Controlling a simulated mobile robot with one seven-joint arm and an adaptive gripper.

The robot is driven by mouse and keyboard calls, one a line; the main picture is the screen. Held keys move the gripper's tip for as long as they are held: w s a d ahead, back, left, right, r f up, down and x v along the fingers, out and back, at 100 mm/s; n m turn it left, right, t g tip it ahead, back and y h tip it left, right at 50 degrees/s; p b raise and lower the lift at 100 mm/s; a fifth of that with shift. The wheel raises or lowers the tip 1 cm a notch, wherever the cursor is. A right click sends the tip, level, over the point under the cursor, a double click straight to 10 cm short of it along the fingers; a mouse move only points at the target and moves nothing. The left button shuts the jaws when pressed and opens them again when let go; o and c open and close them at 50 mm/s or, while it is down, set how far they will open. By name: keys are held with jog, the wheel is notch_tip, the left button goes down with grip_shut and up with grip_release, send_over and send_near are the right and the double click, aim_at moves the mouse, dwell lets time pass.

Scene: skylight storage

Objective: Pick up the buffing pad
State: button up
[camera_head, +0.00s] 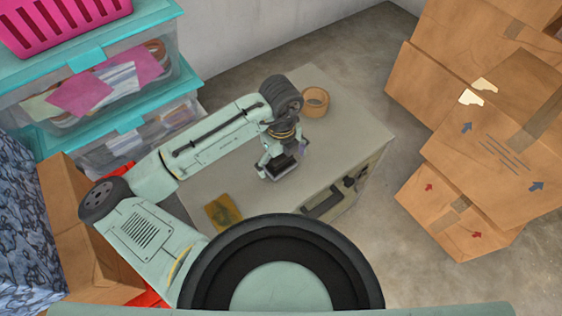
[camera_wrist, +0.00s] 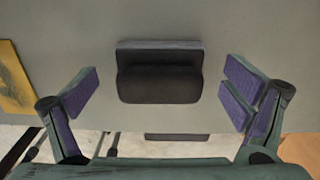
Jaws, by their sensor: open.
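A dark block with a black rounded grip on a flat grey-purple base, which looks like the buffing pad (camera_wrist: 160,78), lies on the grey cabinet top (camera_wrist: 160,25). In the head view the pad (camera_head: 281,168) shows below my gripper (camera_head: 284,160), partly covered by it. In the wrist view my gripper (camera_wrist: 160,93) is open, with one purple-padded finger on each side of the pad. Clear gaps separate both fingers from it. I cannot tell the exact height of the fingers above the cabinet.
A worn yellow piece (camera_head: 222,212) lies at the front left of the top. Cardboard boxes (camera_head: 490,130) stack at the right. Clear bins with teal lids (camera_head: 110,85) stand at the left.

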aim_at(281, 160)
jog(key=c, duration=1.6)
jog(key=shift+o, duration=0.2)
jog(key=shift+r, duration=0.1)
jog(key=shift+r, duration=0.3)
jog(key=r, duration=0.2)
jog(key=shift+s+r+b, duration=0.35)
jog(key=shift+s+b, duration=0.05)
jog(key=s, duration=0.2)
jog(key=s+b, duration=0.1)
jog(key=s, duration=0.3)
jog(key=shift+s+a+r, duration=0.1)
jog(key=shift+a+r, duration=0.1)
jog(key=shift+a, duration=0.05)
jog(key=s+p, duration=0.2)
jog(key=p, duration=0.2)
jog(key=s+r+p, duration=0.1)
jog(key=s+p, duration=0.1)
jog(key=p, duration=0.2)
jog(key=s+p, duration=0.2)
jog(key=p, duration=0.2)
jog(key=shift+s+a+r, duration=0.15)
jog(key=shift+r, duration=0.25)
jog(key=shift+s+a+f+p, duration=0.1)
jog(key=shift+s+f+p, duration=0.05)
jog(key=shift+s+p, duration=0.55)
jog(key=shift+s+f+p, duration=0.15)
jog(key=shift+s+p, duration=0.4)
jog(key=shift+s, duration=0.1)
